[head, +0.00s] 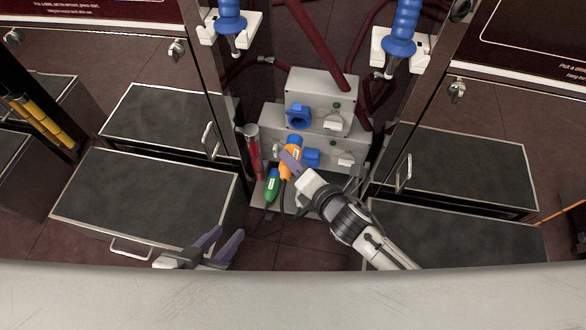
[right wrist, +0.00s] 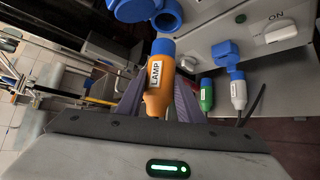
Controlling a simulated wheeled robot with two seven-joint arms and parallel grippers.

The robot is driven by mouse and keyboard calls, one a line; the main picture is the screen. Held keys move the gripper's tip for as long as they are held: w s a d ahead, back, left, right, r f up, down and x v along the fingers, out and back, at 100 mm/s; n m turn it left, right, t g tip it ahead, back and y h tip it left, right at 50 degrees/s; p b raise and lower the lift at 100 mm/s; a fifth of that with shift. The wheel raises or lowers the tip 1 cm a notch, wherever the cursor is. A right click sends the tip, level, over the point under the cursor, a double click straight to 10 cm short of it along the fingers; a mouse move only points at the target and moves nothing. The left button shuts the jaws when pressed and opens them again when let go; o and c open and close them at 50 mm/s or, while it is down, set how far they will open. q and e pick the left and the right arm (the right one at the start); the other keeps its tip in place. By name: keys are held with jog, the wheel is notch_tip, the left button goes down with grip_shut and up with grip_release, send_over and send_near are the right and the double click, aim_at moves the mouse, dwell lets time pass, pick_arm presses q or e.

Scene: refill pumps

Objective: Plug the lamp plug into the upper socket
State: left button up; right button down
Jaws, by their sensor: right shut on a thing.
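The lamp plug is orange with a blue tip and a LAMP label; it shows in the head view (head: 290,164) and the right wrist view (right wrist: 158,84). My right gripper (head: 289,162) is shut on its body, one finger on each side. The blue upper socket (head: 298,116) is on the front of the upper grey box; part of it shows at the top of the right wrist view (right wrist: 136,9). The plug's tip is below this socket and looks apart from it. The blue lower socket (head: 311,157) is right of the plug. My left gripper (head: 218,245) is open and empty, low at left.
A green plug (head: 272,185) stands left of the orange one. A white plug (right wrist: 238,94) shows beside it in the right wrist view. Switches (head: 334,122) sit right of the sockets. A red cylinder (head: 253,150) stands left of the boxes. Dark-topped cabinets (head: 145,195) flank both sides.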

aim_at(301, 139)
jog(key=shift+w+d+b, duration=0.2)
jog(key=shift+w+b, duration=0.05)
jog(key=shift+w, duration=0.65)
jog(key=shift+w+d+b, duration=0.2)
jog(key=shift+w, duration=0.65)
jog(key=shift+w+d, duration=0.1)
jog(key=shift+w, duration=0.55)
jog(key=shift+p, duration=0.5)
jog(key=shift+w+d, duration=0.15)
jog(key=shift+w, duration=0.6)
jog(key=shift+w+d, duration=0.1)
jog(key=shift+w, duration=0.65)
jog(key=c, duration=1.2)
grip_release()
jog(key=shift+o, duration=0.2)
